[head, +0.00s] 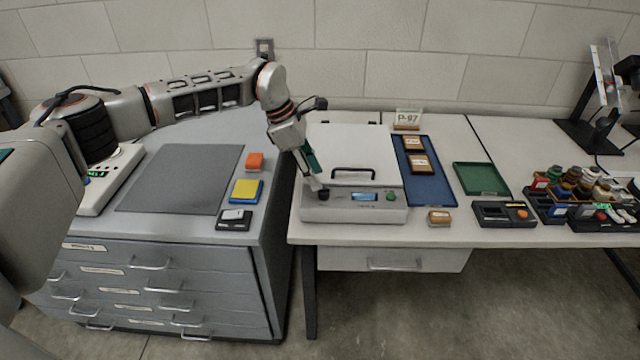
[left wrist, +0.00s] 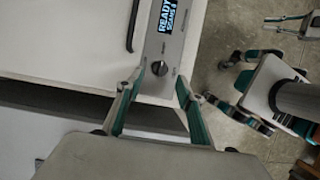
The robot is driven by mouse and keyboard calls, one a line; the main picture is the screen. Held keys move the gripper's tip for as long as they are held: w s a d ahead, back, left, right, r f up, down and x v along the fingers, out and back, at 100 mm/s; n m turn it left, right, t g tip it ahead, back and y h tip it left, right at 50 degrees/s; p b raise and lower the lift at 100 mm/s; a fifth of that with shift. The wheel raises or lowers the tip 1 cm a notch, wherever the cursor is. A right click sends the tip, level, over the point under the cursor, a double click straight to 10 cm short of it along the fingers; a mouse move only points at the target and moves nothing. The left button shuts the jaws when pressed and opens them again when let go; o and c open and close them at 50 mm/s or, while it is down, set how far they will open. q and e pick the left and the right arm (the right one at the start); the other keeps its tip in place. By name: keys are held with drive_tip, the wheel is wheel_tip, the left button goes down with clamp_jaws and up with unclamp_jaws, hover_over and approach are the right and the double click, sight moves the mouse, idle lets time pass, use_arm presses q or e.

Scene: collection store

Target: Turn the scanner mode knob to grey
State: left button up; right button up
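The flatbed scanner (head: 352,213) stands on the right-hand table with its white lid shut. Its front panel has a small lit display (head: 364,197), a green button (head: 391,196) and a dark round mode knob (head: 323,194) at the left end. In the left wrist view the knob (left wrist: 160,68) is near the display (left wrist: 169,15), which reads READY. My left gripper (left wrist: 161,77) is open, its fingertips on either side of the knob; I cannot tell whether they touch it. The knob's setting is too small to read. My right gripper (left wrist: 216,80) shows open and empty over the floor.
A blue tray (head: 428,190) with framed pieces and a green tray (head: 481,179) lie right of the scanner. An orange-topped block (head: 439,217) sits by its front right corner. A grey drawer cabinet (head: 165,290) stands left, with a gap between it and the table.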

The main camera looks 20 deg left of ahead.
use_arm(q)
drive_tip(key=v, duration=0.6)
drive_tip(key=shift+r, duration=0.4)
drive_tip(key=shift+a, duration=0.15)
